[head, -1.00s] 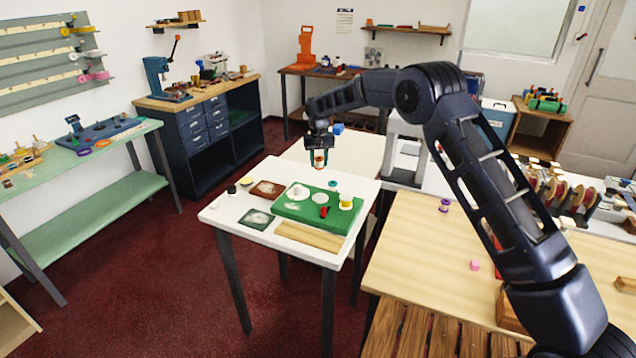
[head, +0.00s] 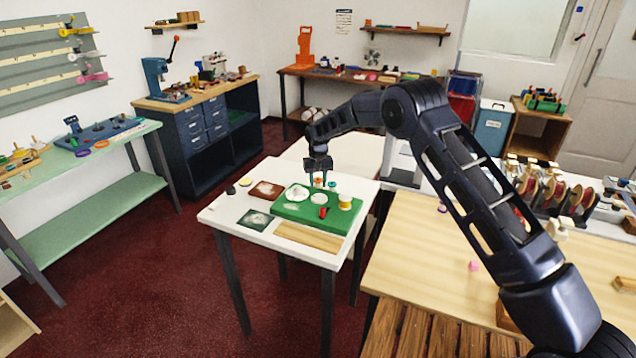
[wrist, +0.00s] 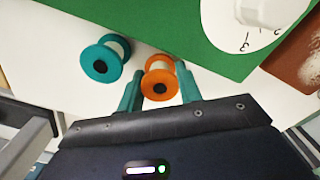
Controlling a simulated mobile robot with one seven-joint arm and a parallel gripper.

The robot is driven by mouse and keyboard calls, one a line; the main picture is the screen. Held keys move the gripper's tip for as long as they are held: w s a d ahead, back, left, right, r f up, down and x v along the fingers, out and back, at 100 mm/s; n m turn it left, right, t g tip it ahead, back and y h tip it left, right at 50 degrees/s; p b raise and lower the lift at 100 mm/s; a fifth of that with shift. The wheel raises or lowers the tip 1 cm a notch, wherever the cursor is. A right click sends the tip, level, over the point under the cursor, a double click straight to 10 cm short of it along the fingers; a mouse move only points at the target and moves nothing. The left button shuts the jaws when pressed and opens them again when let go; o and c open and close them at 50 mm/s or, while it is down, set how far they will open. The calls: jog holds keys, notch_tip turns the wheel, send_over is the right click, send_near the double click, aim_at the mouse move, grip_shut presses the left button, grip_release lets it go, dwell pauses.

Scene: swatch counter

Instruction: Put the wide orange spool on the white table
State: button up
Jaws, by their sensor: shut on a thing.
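The orange spool (wrist: 158,80) has orange flanges and a pale core. My gripper (head: 319,182) is shut on it; in the wrist view it sits between the two teal fingers. In the head view, the orange spool (head: 318,183) is low over the back part of the white table (head: 213,214), behind the green board. I cannot tell whether its base touches the tabletop. A teal spool (wrist: 105,60) stands close beside it, left in the wrist view and right in the head view (head: 333,183).
The green board (head: 318,222) holds a yellow spool (head: 345,202), a red item (head: 323,213) and white pieces. A brown tray (head: 264,190), a dark mat (head: 256,220) and a wooden board (head: 308,238) lie around it. The table's left front corner is clear.

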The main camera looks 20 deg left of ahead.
aim_at(318, 179)
jog(key=shift+f, duration=0.15)
jog(key=o, duration=0.7)
jog(key=shift+o, duration=0.2)
notch_tip(318, 179, up, 12)
jog(key=shift+r, duration=0.2)
